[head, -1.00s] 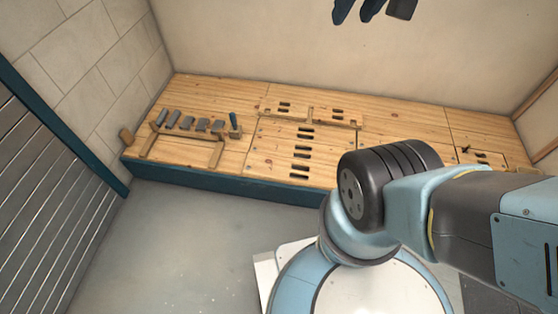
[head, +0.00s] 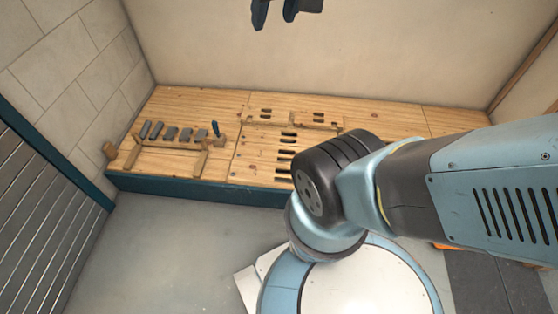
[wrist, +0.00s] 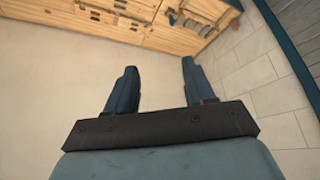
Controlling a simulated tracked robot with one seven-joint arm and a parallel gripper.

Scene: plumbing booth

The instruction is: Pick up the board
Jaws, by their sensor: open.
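A pale wooden board with rows of dark slots (head: 258,150) lies on the wooden bench, left of my arm in the head view. My arm hides part of its right side. I cannot tell for certain that this is the task's board. My gripper (head: 284,10) shows at the top edge of the head view, in front of the wall and well away from the bench. In the wrist view my gripper (wrist: 158,78) has its two fingers wide apart with nothing between them. Slots in the wood also show at the top of that view.
A low wooden rack (head: 170,142) with several grey pieces and a blue-handled tool (head: 215,129) stands at the bench's left. A slatted grey panel (head: 40,215) stands at left. The grey floor (head: 165,245) before the bench is clear.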

